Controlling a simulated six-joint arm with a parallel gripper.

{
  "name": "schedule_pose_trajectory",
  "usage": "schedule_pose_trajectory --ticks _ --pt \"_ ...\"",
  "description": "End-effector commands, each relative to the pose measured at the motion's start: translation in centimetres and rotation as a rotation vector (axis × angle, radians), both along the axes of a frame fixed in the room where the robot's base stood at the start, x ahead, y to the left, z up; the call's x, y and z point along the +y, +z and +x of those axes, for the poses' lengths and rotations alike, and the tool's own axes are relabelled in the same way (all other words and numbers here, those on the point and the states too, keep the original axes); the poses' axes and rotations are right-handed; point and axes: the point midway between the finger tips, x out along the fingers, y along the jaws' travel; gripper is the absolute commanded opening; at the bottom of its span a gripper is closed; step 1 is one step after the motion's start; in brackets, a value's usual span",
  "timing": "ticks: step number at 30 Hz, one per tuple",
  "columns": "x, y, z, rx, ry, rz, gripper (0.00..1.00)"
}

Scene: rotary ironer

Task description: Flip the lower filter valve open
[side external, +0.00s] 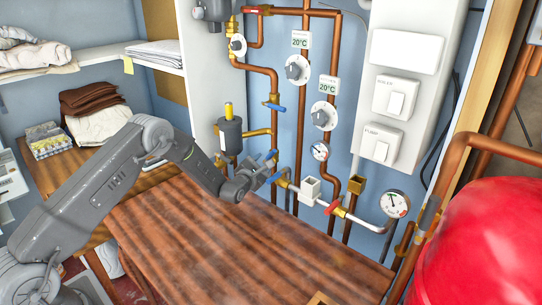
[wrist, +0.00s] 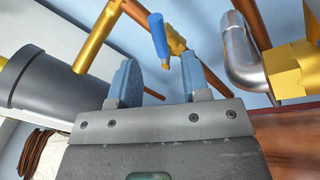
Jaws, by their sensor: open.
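In the wrist view, a valve with a blue lever (wrist: 158,36) sits on brass and copper pipework. The lever stands nearly upright in the picture, slightly tilted, with its brass end near the gap between my fingers. My gripper (wrist: 157,66) is open, one finger on each side of that gap, with nothing held. In the side view my gripper (side external: 266,170) is at the pipes, right of and below the dark filter canister (side external: 229,136). The lower valve is partly hidden there, and its blue parts are hard to tell from my fingers. The canister (wrist: 42,78) also shows in the wrist view.
An upper blue-handled valve (side external: 273,106) sits on the copper pipe above. A red-handled valve (side external: 333,206) and a gauge (side external: 396,204) are to the right. A wooden worktop (side external: 240,245) lies below, mostly clear. A red tank (side external: 480,245) fills the lower right.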

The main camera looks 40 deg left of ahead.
Motion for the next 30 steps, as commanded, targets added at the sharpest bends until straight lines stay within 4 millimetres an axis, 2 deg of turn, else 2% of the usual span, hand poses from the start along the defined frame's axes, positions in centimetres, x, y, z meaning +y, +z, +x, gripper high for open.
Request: schedule_pose_trajectory --ticks 6,12,18,28,30 --pt "0.8 0.0 3.3 0.000 0.001 0.001 0.43" --pt "1.4 -0.1 5.4 0.000 0.001 0.001 0.43" --pt "1.6 0.0 6.3 0.000 0.001 0.001 0.43" --pt "1.6 0.0 6.5 0.002 0.001 0.001 0.43" --pt "1.6 0.0 6.5 0.002 0.001 0.001 0.36"
